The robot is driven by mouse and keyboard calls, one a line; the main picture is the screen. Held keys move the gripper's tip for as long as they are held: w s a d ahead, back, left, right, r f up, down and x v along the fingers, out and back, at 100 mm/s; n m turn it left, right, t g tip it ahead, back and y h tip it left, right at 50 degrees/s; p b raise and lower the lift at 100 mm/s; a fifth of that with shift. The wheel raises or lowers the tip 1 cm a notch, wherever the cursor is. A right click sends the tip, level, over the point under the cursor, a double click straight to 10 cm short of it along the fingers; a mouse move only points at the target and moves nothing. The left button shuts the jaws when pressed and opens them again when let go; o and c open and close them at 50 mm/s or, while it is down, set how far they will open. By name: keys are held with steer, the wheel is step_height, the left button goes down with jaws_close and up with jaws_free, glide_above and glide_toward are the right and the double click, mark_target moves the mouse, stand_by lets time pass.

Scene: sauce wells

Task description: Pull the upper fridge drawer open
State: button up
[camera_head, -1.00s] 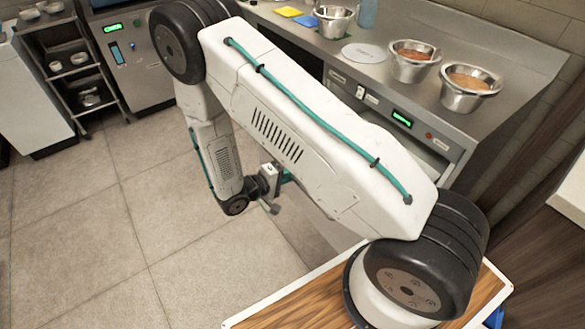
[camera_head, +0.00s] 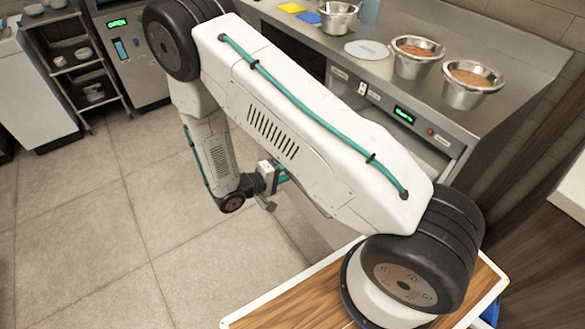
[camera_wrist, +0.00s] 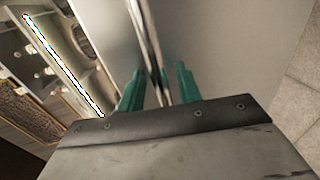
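My gripper (camera_wrist: 159,82) shows in the wrist view with its two green fingers on either side of a thin metal handle bar (camera_wrist: 150,40). It appears shut on the bar, though the contact is partly hidden. The upper fridge drawer's pale grey front (camera_wrist: 235,45) lies beside the bar. To the left, a space with metal fittings and brown contents (camera_wrist: 28,108) shows, seemingly the drawer's open inside. In the head view my gripper (camera_head: 282,177) is mostly behind my arm, low in front of the steel counter, and the drawer and handle are largely hidden.
A dark shelf rack (camera_head: 85,75) stands at the far left. The tiled floor (camera_head: 85,240) left of my arm is clear.

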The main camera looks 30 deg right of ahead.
steer(key=v, duration=0.7)
steer(key=shift+a, duration=0.4)
steer(key=shift+r, duration=0.1)
